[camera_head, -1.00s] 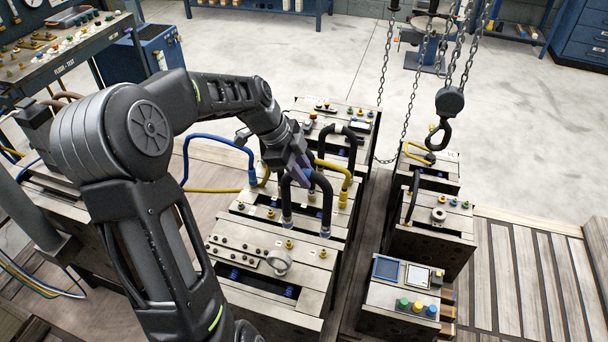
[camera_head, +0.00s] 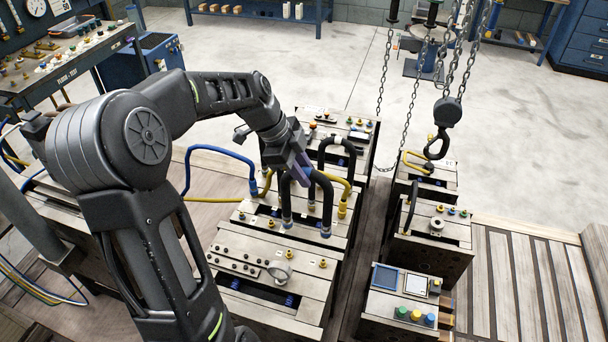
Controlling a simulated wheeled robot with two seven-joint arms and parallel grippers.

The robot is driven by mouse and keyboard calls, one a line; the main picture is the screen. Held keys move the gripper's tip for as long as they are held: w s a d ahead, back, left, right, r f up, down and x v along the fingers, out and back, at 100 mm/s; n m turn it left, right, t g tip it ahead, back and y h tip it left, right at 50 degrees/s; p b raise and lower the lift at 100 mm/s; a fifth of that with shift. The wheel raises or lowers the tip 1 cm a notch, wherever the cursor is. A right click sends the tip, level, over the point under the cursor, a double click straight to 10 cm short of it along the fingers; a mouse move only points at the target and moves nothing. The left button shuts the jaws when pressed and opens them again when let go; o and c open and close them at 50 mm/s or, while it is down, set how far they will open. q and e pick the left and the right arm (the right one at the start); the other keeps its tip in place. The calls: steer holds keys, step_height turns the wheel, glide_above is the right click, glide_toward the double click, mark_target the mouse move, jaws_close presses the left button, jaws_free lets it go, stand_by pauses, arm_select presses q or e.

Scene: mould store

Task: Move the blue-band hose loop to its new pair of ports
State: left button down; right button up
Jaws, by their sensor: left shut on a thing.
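My left gripper (camera_head: 290,168) is shut on a black hose loop (camera_head: 322,190), near its upper left part. The loop stands upright with its two ends down, and blue bands show at the left end (camera_head: 287,221) and right end (camera_head: 325,232). The ends appear over the near part of a pale mould block (camera_head: 250,218); I cannot tell whether they touch it. Small brass ports (camera_head: 323,264) show on the nearest block (camera_head: 225,243). Another black loop (camera_head: 337,140) stands behind the held one. My right gripper is out of view.
A blue hose (camera_head: 220,150) and yellow hoses (camera_head: 344,205) rise close around the held loop. A chain hook (camera_head: 437,145) hangs over the right row of blocks. A control box (camera_head: 402,305) stands front right. A gap runs between the rows.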

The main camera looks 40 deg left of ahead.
arm_select(q)
step_height(320, 180, up, 12)
steer(key=p, duration=0.6)
steer(key=shift+p, duration=0.3)
steer(key=shift+d, duration=0.1)
stand_by(0.3)
steer(key=w+d+f+n+y+b, duration=0.1)
steer(key=w+d+f+n+y, duration=0.2)
steer(key=d+n, duration=0.4)
steer(key=w+d+f+n+y+b, duration=0.2)
steer(key=w+d+f+n, duration=0.2)
steer(key=d+n, duration=0.3)
steer(key=w+d, duration=0.1)
steer(key=d, duration=0.3)
steer(key=shift+w+f+t+y, duration=0.25)
steer(key=shift+f+t+y, duration=0.1)
steer(key=shift+t+y, duration=0.05)
